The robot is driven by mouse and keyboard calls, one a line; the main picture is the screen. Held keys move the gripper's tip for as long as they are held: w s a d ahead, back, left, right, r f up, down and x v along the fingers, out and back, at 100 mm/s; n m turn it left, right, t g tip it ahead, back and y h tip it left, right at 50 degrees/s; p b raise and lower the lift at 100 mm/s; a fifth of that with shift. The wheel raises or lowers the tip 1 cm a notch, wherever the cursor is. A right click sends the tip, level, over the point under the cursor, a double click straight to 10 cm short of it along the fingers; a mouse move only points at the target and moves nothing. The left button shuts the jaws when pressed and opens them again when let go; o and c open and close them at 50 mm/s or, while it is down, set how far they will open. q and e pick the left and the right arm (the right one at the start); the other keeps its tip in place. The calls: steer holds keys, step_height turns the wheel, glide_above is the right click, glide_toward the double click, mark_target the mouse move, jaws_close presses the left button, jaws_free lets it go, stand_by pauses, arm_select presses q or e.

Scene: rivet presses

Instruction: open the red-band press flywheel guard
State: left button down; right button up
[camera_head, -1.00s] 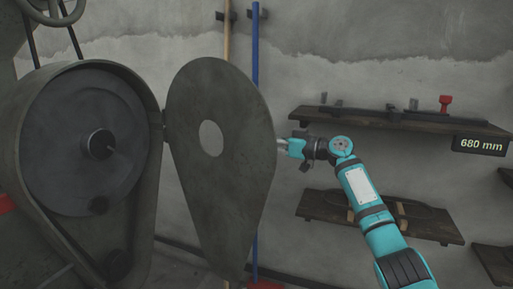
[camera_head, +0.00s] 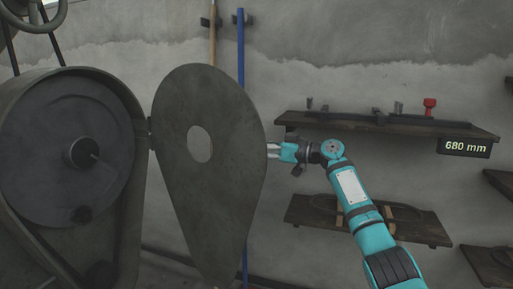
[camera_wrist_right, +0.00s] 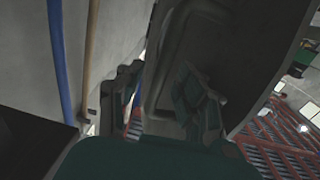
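The flywheel guard (camera_head: 222,110), a dark teardrop plate with a round hole, stands swung out to the right of the press housing (camera_head: 128,190). It is hinged at the housing's right edge, and the flywheel (camera_head: 60,130) is exposed. My right gripper (camera_head: 273,151) is at the guard's right edge. In the right wrist view its fingers (camera_wrist_right: 160,100) stand apart, with the guard's inner side (camera_wrist_right: 180,45) beyond and beside them. Contact between fingers and guard cannot be told. No red band shows on the press now. My left gripper is not in view.
A blue pole (camera_head: 241,60) and a wooden pole (camera_head: 212,45) stand against the wall behind the guard. Wall shelves (camera_head: 465,133) hold tools at the right, with a 680 mm sign (camera_head: 465,147).

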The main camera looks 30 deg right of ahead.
steer(key=shift+a, duration=0.2)
steer(key=v, duration=1.2)
steer(key=shift+w, duration=0.1)
